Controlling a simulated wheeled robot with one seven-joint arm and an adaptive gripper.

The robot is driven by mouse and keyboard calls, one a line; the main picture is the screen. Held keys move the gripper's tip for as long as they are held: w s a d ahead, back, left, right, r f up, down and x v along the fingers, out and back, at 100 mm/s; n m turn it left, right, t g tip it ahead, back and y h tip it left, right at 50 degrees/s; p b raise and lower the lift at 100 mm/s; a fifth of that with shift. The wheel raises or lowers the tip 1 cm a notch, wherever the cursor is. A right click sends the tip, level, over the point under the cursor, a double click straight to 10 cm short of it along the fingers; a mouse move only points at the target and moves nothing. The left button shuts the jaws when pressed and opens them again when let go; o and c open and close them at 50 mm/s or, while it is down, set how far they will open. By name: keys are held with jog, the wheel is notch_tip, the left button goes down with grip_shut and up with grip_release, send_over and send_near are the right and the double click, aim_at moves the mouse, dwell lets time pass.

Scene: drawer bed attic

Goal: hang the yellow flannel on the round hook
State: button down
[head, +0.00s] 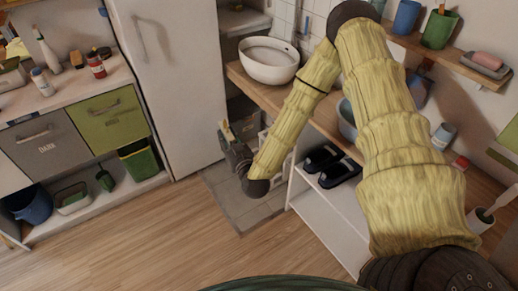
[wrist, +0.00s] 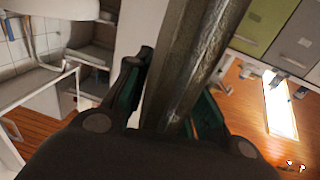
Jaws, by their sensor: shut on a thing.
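My gripper (head: 232,146) is low in the middle of the head view, in front of the gap between the tall white cabinet and the wooden counter. I cannot make out the round hook in either view.
The wooden counter (head: 240,78) carries a white basin (head: 268,60). Dark slippers (head: 340,172) lie on a white shelf below it. The tall white cabinet (head: 170,85) stands left of my gripper. A wall shelf (head: 455,65) holds cups. The wooden floor (head: 150,235) at front left is clear.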

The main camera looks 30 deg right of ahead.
jog(key=w+d+f+m+h+b, duration=0.1)
jog(key=w+d+f+b, duration=0.4)
jog(key=d+f+b, duration=0.45)
jog(key=w+d+f+m+h+b, duration=0.1)
jog(key=w+d+f+h+b, duration=0.1)
jog(key=w+d+f+b, duration=0.55)
jog(key=s+d+f+b, duration=0.2)
jog(key=d+b, duration=0.3)
jog(key=d, duration=0.6)
jog(key=shift+f, duration=0.35)
dwell(0.7)
dwell(0.3)
dwell(0.3)
jog(key=c, duration=1.1)
grip_release()
jog(key=shift+c, duration=0.2)
